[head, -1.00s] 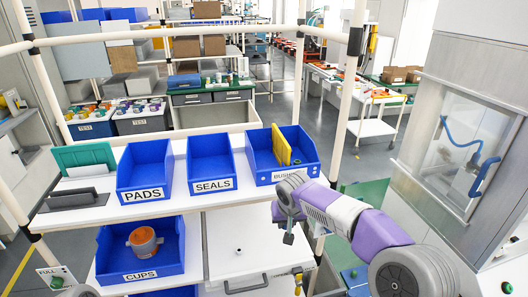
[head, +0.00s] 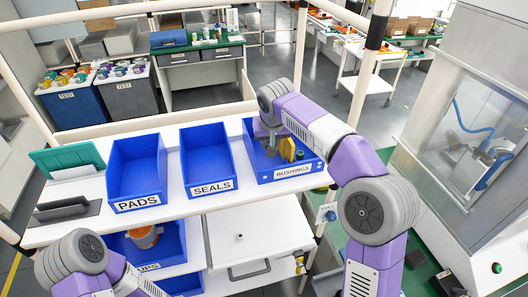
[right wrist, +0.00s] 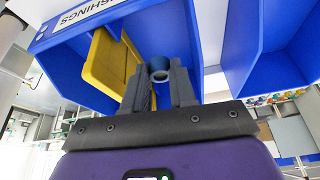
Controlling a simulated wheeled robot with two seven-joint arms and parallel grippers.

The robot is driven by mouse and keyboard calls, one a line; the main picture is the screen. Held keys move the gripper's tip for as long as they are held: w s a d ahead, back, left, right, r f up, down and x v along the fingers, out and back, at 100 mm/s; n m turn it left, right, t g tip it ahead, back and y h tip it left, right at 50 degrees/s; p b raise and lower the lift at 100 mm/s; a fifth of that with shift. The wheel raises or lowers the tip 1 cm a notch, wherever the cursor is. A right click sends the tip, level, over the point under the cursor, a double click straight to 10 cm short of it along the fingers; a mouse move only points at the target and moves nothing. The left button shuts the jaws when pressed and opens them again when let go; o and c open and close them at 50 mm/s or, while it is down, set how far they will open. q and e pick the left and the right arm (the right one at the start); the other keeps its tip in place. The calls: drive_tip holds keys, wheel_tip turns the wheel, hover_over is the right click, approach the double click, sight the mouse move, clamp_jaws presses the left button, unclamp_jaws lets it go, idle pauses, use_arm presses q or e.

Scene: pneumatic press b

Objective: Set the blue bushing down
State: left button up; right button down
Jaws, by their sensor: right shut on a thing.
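My right gripper (head: 270,143) reaches down into the blue BUSHINGS bin (head: 262,174) at the right of the shelf. In the right wrist view its fingers (right wrist: 160,88) are shut on the blue bushing (right wrist: 159,74), a small hollow cylinder whose round end shows between the fingertips. The bin (right wrist: 172,30) surrounds the fingertips there, with a yellow divider (right wrist: 108,65) close beside them. Whether the bushing touches the bin floor cannot be told. In the head view the bushing is hidden by the gripper. My left gripper is out of view; only its arm shows at the lower left.
Blue SEALS (head: 206,160) and PADS (head: 136,172) bins stand to the left on the white shelf (head: 235,203). A dark small part (head: 300,155) lies right of the yellow divider. A blue CUPS bin (head: 172,235) holds an orange-and-grey cup (head: 143,236) below. A rack post (head: 363,85) stands near my right arm.

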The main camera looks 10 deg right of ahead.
drive_tip(key=f, duration=0.4)
drive_tip(key=shift+s+d+f, duration=0.1)
drive_tip(key=shift+s+f, duration=0.1)
wheel_tip(320, 180, down, 4)
drive_tip(key=shift+r+b, duration=0.2)
drive_tip(key=shift+b, duration=0.15)
drive_tip(key=shift+f, duration=0.2)
drive_tip(key=shift+f, duration=0.2)
drive_tip(key=c, duration=0.9)
unclamp_jaws()
drive_tip(key=shift+r, duration=0.2)
